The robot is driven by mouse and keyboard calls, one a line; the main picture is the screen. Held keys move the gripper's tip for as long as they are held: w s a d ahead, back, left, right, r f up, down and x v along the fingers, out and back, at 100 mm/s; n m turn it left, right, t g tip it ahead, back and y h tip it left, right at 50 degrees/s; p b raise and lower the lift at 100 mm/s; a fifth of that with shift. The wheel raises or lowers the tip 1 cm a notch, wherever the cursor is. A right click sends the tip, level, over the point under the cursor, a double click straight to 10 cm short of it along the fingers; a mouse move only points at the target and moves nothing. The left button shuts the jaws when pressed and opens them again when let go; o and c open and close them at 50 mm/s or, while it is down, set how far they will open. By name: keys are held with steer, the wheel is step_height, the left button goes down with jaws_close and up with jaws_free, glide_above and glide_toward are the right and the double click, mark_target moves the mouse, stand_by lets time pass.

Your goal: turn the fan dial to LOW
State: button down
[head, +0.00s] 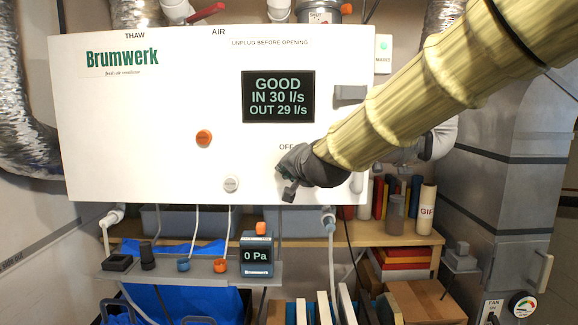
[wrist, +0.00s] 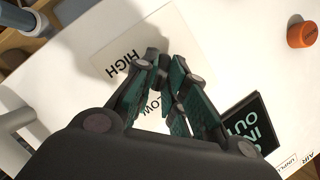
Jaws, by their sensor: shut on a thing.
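The fan dial is on the lower right of the white Brumwerk ventilator panel (head: 130,120), hidden behind my gripper (head: 289,188) in the head view. The OFF label (head: 286,147) shows just above my gripper. In the wrist view my gripper (wrist: 172,78) has its fingers closed together at the panel, around the dial, which they cover. The HIGH label (wrist: 125,63) shows beside the fingers, and the LOW label (wrist: 152,105) is partly covered between them. Which way the dial points cannot be seen.
An orange knob (head: 204,138) and a round white knob (head: 231,184) sit left of my gripper. The display (head: 278,97) reads GOOD, IN 30 l/s, OUT 29 l/s. Below, a shelf holds a gauge (head: 257,256) reading 0 Pa. A grey duct (head: 500,150) stands at the right.

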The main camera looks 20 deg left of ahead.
steer(key=shift+n+h, duration=0.3)
stand_by(0.4)
steer(key=c, duration=1.5)
jaws_free()
steer(key=shift+o, duration=0.2)
steer(key=v, duration=1.2)
